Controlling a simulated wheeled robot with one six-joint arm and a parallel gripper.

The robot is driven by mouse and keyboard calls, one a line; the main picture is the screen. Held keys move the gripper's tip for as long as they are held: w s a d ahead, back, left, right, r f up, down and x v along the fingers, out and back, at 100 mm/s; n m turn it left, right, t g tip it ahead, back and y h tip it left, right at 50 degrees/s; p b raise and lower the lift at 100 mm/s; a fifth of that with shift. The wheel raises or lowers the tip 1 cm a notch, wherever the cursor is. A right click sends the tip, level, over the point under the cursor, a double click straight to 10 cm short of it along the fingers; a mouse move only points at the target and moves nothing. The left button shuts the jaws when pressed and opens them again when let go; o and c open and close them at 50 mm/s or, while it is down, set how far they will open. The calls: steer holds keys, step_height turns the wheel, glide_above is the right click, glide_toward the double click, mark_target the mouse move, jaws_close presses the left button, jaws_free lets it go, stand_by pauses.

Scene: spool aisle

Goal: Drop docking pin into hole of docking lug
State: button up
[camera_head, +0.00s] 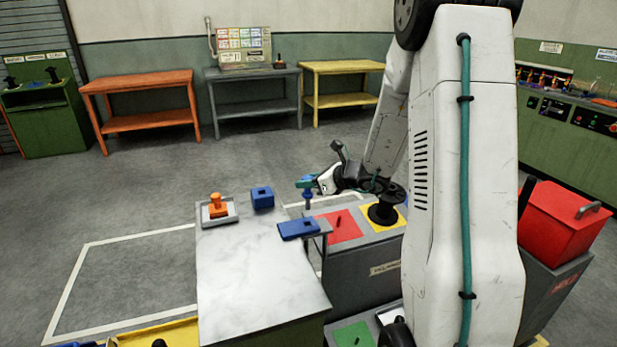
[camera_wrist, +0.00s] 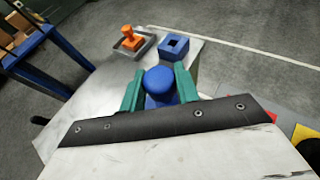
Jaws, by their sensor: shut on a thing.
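The blue docking pin (camera_head: 308,200) hangs about upright from my gripper (camera_head: 306,182). In the wrist view its round blue head (camera_wrist: 159,80) sits between the teal fingers of my gripper (camera_wrist: 159,88), which is shut on it. The docking lug (camera_head: 297,229) is a flat blue piece at the right edge of the white-topped table. In the head view the pin's lower end shows just above the lug's right part, apparently apart from it. The lug's hole is not clear, so I cannot tell whether the pin is over it. In the wrist view the pin and gripper mostly hide the lug.
A blue block with a square hole (camera_head: 262,198) and an orange knobbed piece on a grey plate (camera_head: 219,211) stand farther back on the marble-white table (camera_head: 255,275). A grey cart (camera_head: 365,268) with red and yellow panels and a black spool (camera_head: 384,212) stands close right.

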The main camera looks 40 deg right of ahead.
mark_target(310, 193)
steer(key=shift+f, duration=2.15)
steer(key=shift+f, duration=3)
steer(key=o, duration=1.1)
steer(key=v, duration=0.7)
steer(key=shift+s, duration=0.35)
steer(key=shift+d+r, duration=0.1)
steer(key=shift+r, duration=0.05)
